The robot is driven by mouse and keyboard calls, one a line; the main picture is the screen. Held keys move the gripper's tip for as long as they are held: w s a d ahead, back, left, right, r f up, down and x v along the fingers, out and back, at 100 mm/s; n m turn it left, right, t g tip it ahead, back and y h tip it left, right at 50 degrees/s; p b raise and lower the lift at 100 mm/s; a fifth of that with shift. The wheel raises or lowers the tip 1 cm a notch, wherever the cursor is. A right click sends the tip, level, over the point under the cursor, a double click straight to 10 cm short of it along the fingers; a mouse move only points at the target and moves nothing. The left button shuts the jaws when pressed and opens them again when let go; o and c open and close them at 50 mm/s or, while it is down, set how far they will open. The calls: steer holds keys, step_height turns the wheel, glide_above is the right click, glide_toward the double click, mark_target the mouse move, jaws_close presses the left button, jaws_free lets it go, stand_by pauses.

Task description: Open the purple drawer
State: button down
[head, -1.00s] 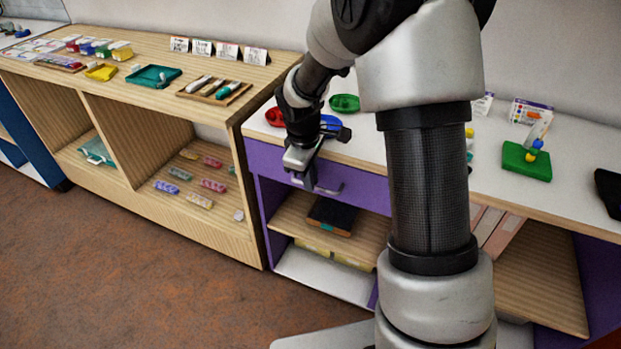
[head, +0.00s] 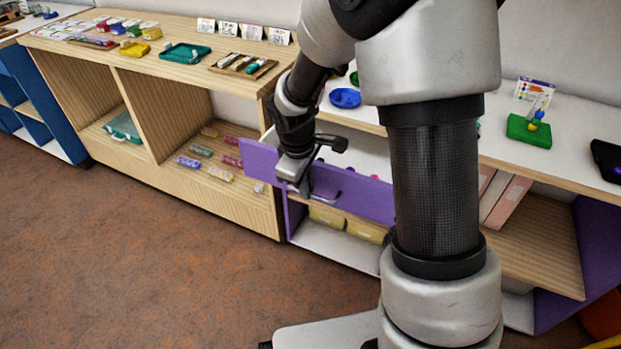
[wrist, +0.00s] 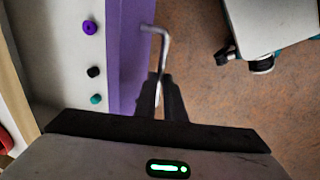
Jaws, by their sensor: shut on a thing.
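The purple drawer (head: 262,160) stands pulled out from under the white counter in the head view, with part of its pale inside showing behind the front. In the wrist view its purple front (wrist: 128,50) runs top to bottom, and a grey bar handle (wrist: 163,50) sticks out from it. My gripper (wrist: 160,95) is shut on the handle, in front of the drawer face. In the head view my gripper (head: 303,188) hangs at the drawer front, and my arm hides the drawer's right end.
Inside the drawer lie a purple bead (wrist: 89,27), a black bead (wrist: 93,72) and a teal bead (wrist: 96,99). A wooden shelf unit (head: 150,160) stands to the left. Yellow bins (head: 365,230) sit below the drawer. The brown floor (head: 130,260) in front is clear.

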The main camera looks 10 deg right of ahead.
steer(key=s+a, duration=0.3)
steer(key=s, duration=0.2)
steer(key=shift+s+a+b, duration=0.2)
steer(key=shift+a+b, duration=0.15)
steer(key=shift+a, duration=0.05)
steer(key=c, duration=1.8)
jaws_free()
steer(key=shift+c, duration=0.2)
step_height(320, 180, up, 17)
steer(key=s+a+p, duration=0.2)
steer(key=p, duration=0.3)
steer(key=shift+s, duration=0.35)
